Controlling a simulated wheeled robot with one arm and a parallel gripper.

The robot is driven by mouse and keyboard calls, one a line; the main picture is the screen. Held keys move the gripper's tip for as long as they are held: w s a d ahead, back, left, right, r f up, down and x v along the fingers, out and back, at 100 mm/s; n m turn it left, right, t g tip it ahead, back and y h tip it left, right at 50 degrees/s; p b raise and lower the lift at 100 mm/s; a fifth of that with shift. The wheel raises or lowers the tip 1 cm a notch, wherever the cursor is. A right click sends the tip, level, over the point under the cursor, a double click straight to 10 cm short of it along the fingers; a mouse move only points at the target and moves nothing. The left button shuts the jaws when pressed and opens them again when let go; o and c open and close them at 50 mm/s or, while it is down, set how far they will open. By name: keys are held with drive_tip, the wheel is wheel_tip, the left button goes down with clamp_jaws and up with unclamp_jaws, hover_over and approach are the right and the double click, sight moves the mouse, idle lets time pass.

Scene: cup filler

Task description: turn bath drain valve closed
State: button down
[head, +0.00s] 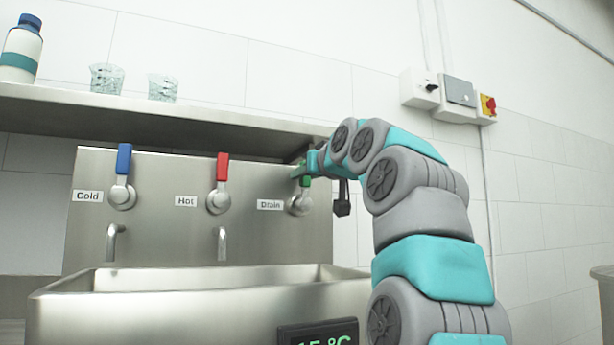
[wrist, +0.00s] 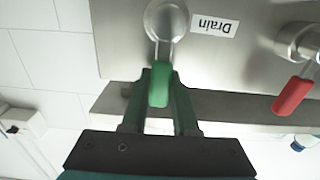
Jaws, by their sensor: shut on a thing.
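The drain valve (head: 300,203) is on the right of the steel panel, beside its "Drain" label (head: 270,205). Its green handle (wrist: 160,85) points up in the head view, where my gripper (head: 304,172) partly covers it. In the wrist view, which is upside down, my gripper (wrist: 158,85) has its green fingers on both sides of the green handle, shut on it. The round valve hub (wrist: 166,19) shows just beyond the fingertips. The bath (head: 200,300) is a steel basin below the panel; its inside is mostly hidden.
The blue cold handle (head: 124,158) and red hot handle (head: 222,167) both point up, to the left. A shelf (head: 150,112) runs close above the valves, holding a bottle (head: 20,50) and two glass beakers (head: 106,78). A temperature display (head: 318,332) is at the bath's front.

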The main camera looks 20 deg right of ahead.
idle(0.3)
drive_tip(key=c, duration=0.7)
unclamp_jaws()
drive_tip(key=shift+a, duration=0.1)
drive_tip(key=shift+s, duration=0.1)
drive_tip(key=shift+s+b, duration=0.6)
drive_tip(key=shift+s, duration=3.2)
